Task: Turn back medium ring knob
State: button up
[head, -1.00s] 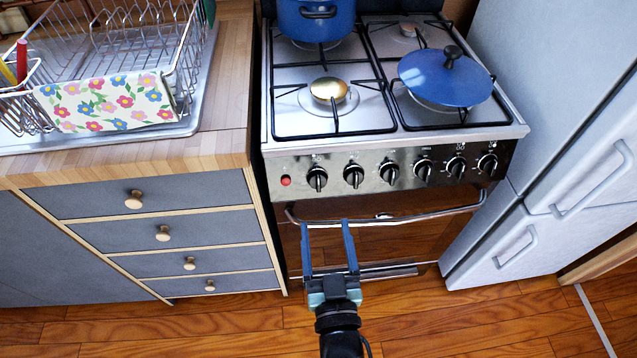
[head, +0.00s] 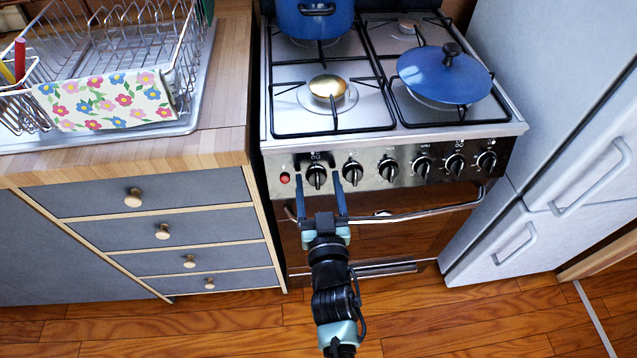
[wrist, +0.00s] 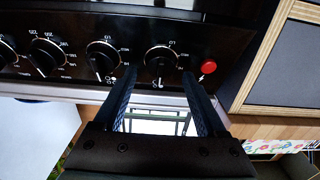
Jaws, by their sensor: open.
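The stove's front panel carries a row of black knobs. Which one is the back medium ring knob cannot be told from the markings. My open gripper (head: 318,178) is at the leftmost knob (head: 316,176), with one blue finger on each side of it. In the wrist view, which is upside down, that knob (wrist: 161,62) shows between the two fingertips (wrist: 160,74), right beside the red button (wrist: 208,66). Whether the fingers touch it cannot be told. The second knob from the left (head: 352,172) is just outside the right finger.
The oven handle bar (head: 420,216) runs below the knobs. A blue pot (head: 315,20) and a blue lidded pan (head: 445,75) stand on the hob. Drawers (head: 150,200) are at the left, a fridge (head: 560,120) at the right.

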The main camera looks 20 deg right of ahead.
grip_shut()
jog(key=shift+r+n+p, duration=0.15)
jog(key=shift+n+p, duration=0.25)
jog(key=shift+p, duration=0.45)
jog(key=shift+r+n+y+p, duration=0.15)
jog(key=shift+n+y+p, duration=0.35)
jog(key=shift+n+p, duration=0.5)
jog(key=n+y+p, duration=0.1)
jog(key=n+p, duration=0.1)
jog(key=p, duration=0.1)
jog(key=shift+n, duration=0.4)
jog(key=n+y+p, duration=0.1)
jog(key=n+p, duration=0.1)
jog(key=n, duration=0.1)
jog(key=n+y+p, duration=0.1)
jog(key=n+p, duration=0.1)
jog(key=n, duration=0.1)
jog(key=shift+a+f+g, duration=0.1)
jog(key=shift+f+g, duration=0.1)
jog(key=shift+g, duration=0.1)
jog(key=shift+f+n+g+y+p, duration=0.1)
jog(key=shift+n+g+y+p, duration=0.3)
jog(key=shift+n, duration=0.8)
jog(key=shift+f+n+g+y+p, duration=0.15)
jog(key=shift+n+p, duration=0.35)
jog(key=shift+n, duration=0.7)
jog(key=shift+y, duration=0.25)
